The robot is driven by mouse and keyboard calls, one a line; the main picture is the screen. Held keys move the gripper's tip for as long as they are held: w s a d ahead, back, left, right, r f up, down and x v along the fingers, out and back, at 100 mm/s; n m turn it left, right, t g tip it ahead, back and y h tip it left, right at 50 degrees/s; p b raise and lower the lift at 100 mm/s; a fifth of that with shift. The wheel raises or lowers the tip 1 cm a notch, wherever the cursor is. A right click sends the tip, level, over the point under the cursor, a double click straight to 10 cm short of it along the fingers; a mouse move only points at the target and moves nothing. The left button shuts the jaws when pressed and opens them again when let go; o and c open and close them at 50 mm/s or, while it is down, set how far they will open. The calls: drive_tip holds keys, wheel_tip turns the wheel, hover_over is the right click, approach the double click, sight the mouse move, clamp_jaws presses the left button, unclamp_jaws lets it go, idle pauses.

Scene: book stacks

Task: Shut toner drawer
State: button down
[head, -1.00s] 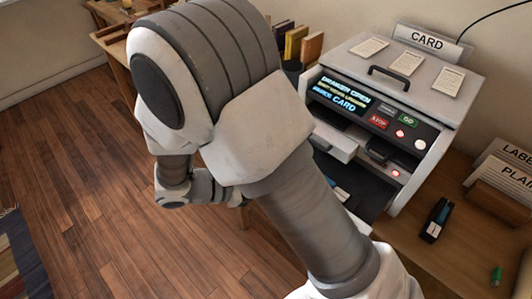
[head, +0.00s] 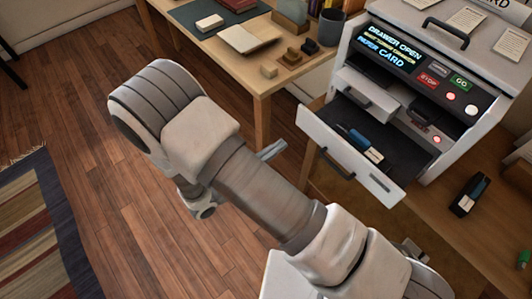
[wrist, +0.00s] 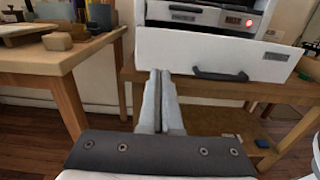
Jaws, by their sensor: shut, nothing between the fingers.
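The machine (head: 420,60) has a lower drawer pulled well out. The drawer's white front (head: 375,175) has a dark handle (head: 335,163), and a dark and blue item (head: 362,143) lies inside. My gripper is shut and empty. In the head view its fingertips (head: 272,150) show left of the drawer front, apart from it.
A wooden desk (head: 265,85) with books, blocks and a cup stands behind, left of the machine. A smaller upper tray (head: 370,88) sits above the drawer. A dark stapler-like item (head: 468,195) lies on the machine's table. Open floor (head: 100,200) lies left.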

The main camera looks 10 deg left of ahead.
sight(340, 109)
drive_tip(key=x, duration=0.8)
drive_tip(key=shift+b, duration=0.4)
drive_tip(key=x, duration=1.6)
drive_tip(key=shift+d, duration=0.1)
drive_tip(key=shift+w+d+r, duration=0.15)
drive_tip(key=shift+w+d, duration=0.2)
drive_tip(key=shift+w, duration=0.1)
